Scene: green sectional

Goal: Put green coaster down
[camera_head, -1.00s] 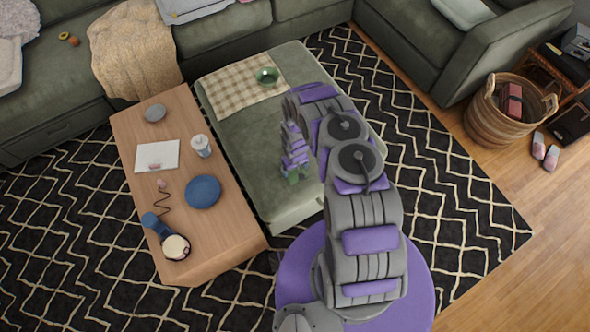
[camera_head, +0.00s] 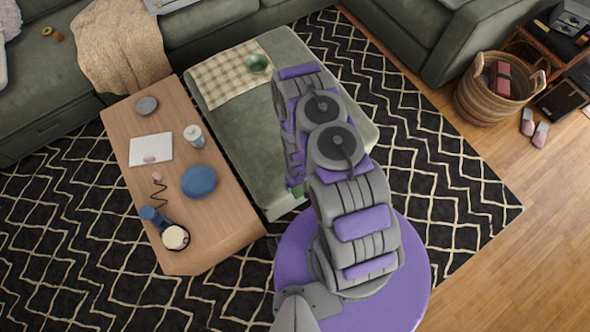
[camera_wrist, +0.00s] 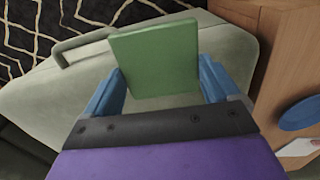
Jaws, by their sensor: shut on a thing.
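The green coaster (camera_wrist: 155,58) is a flat square with rounded edges, held between the blue fingers of my gripper (camera_wrist: 160,80) in the wrist view. The green chaise seat (camera_wrist: 235,60) lies behind it in that view; I cannot tell the height of the gap. In the head view the chaise (camera_head: 240,130) is in the middle. My gripper (camera_head: 297,187) is mostly hidden by my arm, over the chaise's near part, with a bit of the green coaster (camera_head: 298,191) showing.
A checkered cloth (camera_head: 215,80) and green bowl (camera_head: 257,64) are on the chaise's far end. A basket (camera_head: 490,100) stands right.

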